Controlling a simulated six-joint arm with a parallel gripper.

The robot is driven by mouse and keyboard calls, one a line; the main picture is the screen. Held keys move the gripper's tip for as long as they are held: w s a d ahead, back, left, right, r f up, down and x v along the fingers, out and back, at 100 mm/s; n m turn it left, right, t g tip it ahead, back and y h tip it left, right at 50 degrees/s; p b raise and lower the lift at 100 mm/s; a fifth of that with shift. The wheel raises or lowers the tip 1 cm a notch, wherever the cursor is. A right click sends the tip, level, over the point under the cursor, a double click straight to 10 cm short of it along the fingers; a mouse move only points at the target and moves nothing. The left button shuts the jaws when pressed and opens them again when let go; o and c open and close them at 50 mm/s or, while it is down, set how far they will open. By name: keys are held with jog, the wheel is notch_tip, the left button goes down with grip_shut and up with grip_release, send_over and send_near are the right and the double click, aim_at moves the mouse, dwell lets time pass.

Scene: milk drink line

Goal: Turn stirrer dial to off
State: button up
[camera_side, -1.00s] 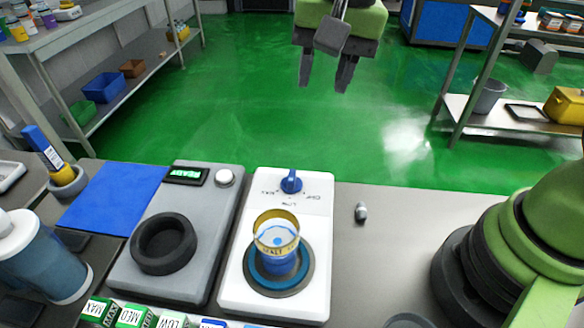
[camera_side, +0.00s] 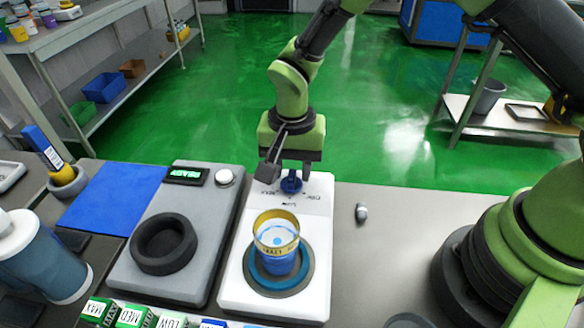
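The stirrer (camera_side: 232,283) is a white unit with a dark round plate. A cup (camera_side: 277,240) with a yellow rim and blue contents stands on the plate. My gripper (camera_side: 290,176) points down over the dial, with one finger on each side of it. A gap shows between the fingers, and I cannot tell whether they touch the dial.
A grey unit (camera_side: 222,216) with a black ring (camera_side: 164,244) and a lit READY display stands left of the stirrer. A blue mat (camera_side: 112,194) and a shaker bottle (camera_side: 40,255) are further left. A small grey capsule (camera_side: 361,212) lies to the right, with clear table around it.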

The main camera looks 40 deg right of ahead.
jog(key=shift+f, duration=0.45)
grip_shut()
jog(key=shift+n, duration=0.4)
jog(key=n, duration=0.5)
jog(key=shift+a, duration=0.1)
jog(key=n, duration=0.6)
jog(key=shift+w+a, duration=0.1)
jog(key=shift+a, duration=0.05)
dwell(0.3)
